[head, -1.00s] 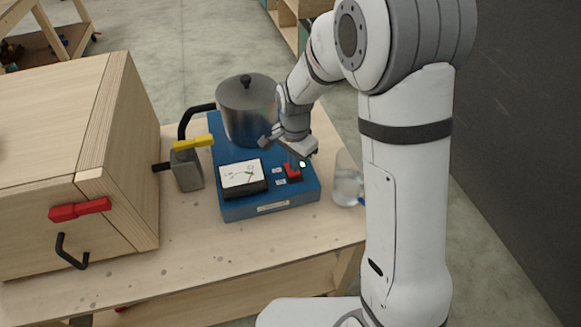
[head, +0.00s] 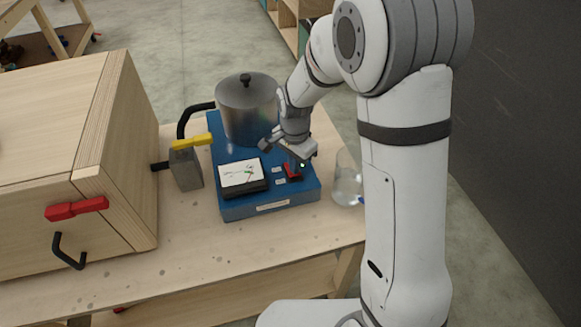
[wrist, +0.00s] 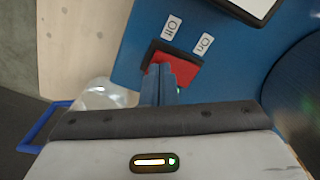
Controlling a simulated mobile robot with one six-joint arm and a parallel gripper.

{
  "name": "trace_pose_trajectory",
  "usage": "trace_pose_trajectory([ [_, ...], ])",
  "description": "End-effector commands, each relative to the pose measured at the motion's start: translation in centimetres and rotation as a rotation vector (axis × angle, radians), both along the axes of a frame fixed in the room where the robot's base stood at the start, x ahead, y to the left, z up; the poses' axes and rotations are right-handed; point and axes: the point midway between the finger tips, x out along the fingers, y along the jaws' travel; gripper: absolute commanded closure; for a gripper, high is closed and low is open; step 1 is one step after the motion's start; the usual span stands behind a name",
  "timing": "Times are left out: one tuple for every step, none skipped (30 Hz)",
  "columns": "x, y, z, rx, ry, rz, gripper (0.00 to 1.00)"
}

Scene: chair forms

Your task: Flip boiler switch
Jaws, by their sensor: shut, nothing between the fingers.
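The boiler is a blue base (head: 238,213) with a metal pot (head: 247,108) on it. Its red switch (head: 292,175) sits in a black housing at the front right of the base. My gripper (head: 294,164) is shut and empty, pointing down at the switch. In the wrist view its fingertips (wrist: 158,72) cover the switch's left part, on the "Off" side. I cannot tell whether they touch or which way the switch is tilted.
A gauge (head: 242,175) sits left of the switch. A clear glass (head: 347,188) stands close to the base's right side. The table front (head: 190,255) is clear.

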Motion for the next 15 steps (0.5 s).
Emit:
trace_pose_trajectory([
  [-0.01,-0.01,-0.15,0.0,0.0,0.0,1.0],
  [-0.01,-0.01,-0.2,0.0,0.0,0.0,1.0],
  [-0.01,-0.01,-0.26,0.0,0.0,0.0,1.0],
  [-0.01,-0.01,-0.3,0.0,0.0,0.0,1.0],
  [-0.01,-0.01,-0.35,0.0,0.0,0.0,1.0],
  [-0.01,-0.01,-0.41,0.0,0.0,0.0,1.0],
  [-0.01,-0.01,-0.46,0.0,0.0,0.0,1.0],
  [0.0,0.0,-0.5,0.0,0.0,0.0,1.0],
  [-0.01,-0.01,-0.56,0.0,0.0,0.0,1.0],
  [-0.01,-0.01,-0.61,0.0,0.0,0.0,1.0],
  [-0.01,-0.01,-0.65,0.0,0.0,0.0,1.0],
  [-0.01,-0.01,-0.71,0.0,0.0,0.0,1.0],
  [-0.01,-0.01,-0.76,0.0,0.0,0.0,1.0],
  [-0.01,-0.01,-0.8,0.0,0.0,0.0,1.0],
  [-0.01,-0.01,-0.81,0.0,0.0,0.0,1.0],
])
